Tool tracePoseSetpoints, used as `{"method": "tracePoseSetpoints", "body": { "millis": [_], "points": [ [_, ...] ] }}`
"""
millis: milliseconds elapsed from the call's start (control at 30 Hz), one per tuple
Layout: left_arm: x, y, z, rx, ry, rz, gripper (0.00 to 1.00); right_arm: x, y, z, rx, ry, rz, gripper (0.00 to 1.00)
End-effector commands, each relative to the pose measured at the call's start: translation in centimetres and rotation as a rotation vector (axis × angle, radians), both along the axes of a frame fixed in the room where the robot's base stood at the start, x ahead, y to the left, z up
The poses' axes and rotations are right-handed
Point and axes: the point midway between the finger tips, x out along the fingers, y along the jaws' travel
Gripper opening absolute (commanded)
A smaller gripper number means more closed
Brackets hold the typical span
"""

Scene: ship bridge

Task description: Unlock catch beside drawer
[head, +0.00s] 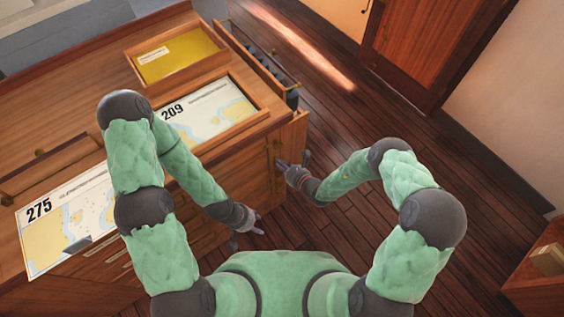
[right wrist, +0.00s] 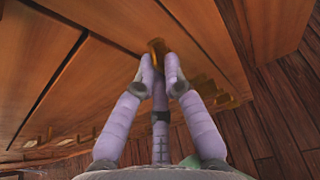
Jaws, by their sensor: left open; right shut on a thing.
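A small brass catch (right wrist: 157,45) sits on the wooden cabinet face in the right wrist view. My right gripper (head: 281,164) is at the cabinet's right front corner. Its purple fingertips (right wrist: 160,60) are closed around the catch in the right wrist view. The fingers partly hide the catch, so I cannot tell its exact turn. My left gripper (head: 249,236) is open and empty in front of the cabinet front (head: 240,175), lower and left of the right one. Drawer fronts (head: 118,255) show at the cabinet's left, partly behind my left arm.
On the cabinet top lie a chart marked 275 (head: 40,235), a chart marked 209 (head: 215,108) and a tray (head: 132,62) with a yellow folder (head: 185,55). A rack (head: 262,65) runs along the right side. Wooden floor (head: 350,110) is clear to the right.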

Motion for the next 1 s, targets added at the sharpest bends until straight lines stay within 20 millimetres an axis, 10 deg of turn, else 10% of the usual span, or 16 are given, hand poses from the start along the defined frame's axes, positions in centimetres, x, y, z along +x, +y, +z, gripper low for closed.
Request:
{"method": "tracePoseSetpoints", "body": {
  "millis": [867,1000],
  "points": [
    [0.00,0.00,0.83,0.000,0.000,0.000,0.48,-0.25,0.13,-0.24,-0.134,-0.092,0.001,0.00],
    [0.00,0.00,0.83,0.000,0.000,0.000,0.48,-0.22,0.13,-0.21,-0.133,-0.093,0.001,0.35]
  ]
}}
